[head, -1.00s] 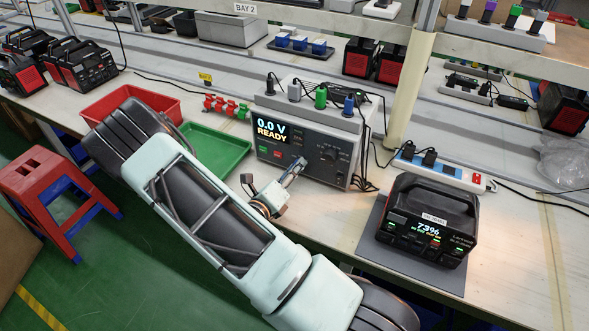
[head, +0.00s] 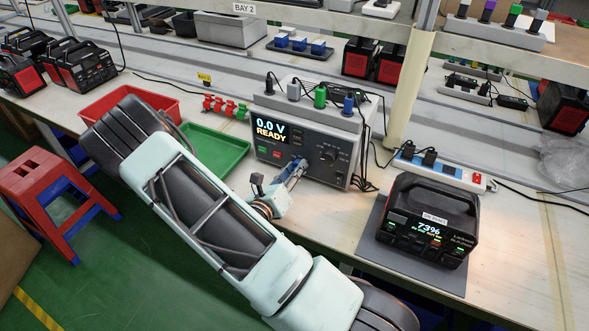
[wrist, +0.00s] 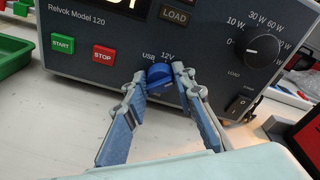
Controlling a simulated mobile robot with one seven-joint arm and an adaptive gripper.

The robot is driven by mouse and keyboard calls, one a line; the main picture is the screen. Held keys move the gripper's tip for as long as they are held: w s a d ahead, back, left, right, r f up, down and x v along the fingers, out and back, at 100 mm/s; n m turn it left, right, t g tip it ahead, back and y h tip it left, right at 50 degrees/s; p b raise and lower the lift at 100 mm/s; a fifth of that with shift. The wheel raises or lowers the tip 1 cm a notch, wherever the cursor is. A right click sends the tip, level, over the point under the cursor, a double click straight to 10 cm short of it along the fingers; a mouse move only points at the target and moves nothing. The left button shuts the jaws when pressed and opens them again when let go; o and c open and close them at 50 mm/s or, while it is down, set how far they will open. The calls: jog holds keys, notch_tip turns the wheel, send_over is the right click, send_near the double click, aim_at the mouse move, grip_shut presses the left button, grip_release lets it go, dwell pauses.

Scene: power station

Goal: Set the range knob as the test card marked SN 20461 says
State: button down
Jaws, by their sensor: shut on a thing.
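The range knob (wrist: 159,75) is a small blue knob on the tester's front panel, between printed marks USB at its left and 12V above. My gripper (wrist: 159,80) is shut on this knob, one finger on each side, in the wrist view. Which mark the knob points to I cannot tell. In the head view my gripper (head: 300,166) reaches the panel of the tester (head: 270,160), whose screen reads 0.0 V READY. I cannot make out a test card marked SN 20461. A black power station (head: 425,225) shows 73% and a small white label too small to read.
Right of the range knob is a black load knob (wrist: 262,52) with watt marks, and a black rocker switch (wrist: 239,103) below it. Green START (wrist: 62,45) and red STOP (wrist: 103,56) buttons are at the left. A green tray (head: 222,150) lies left of the tester.

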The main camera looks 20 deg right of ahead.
jog(key=c, duration=1.6)
grip_release()
jog(key=v, duration=1.2)
jog(key=shift+r, duration=0.1)
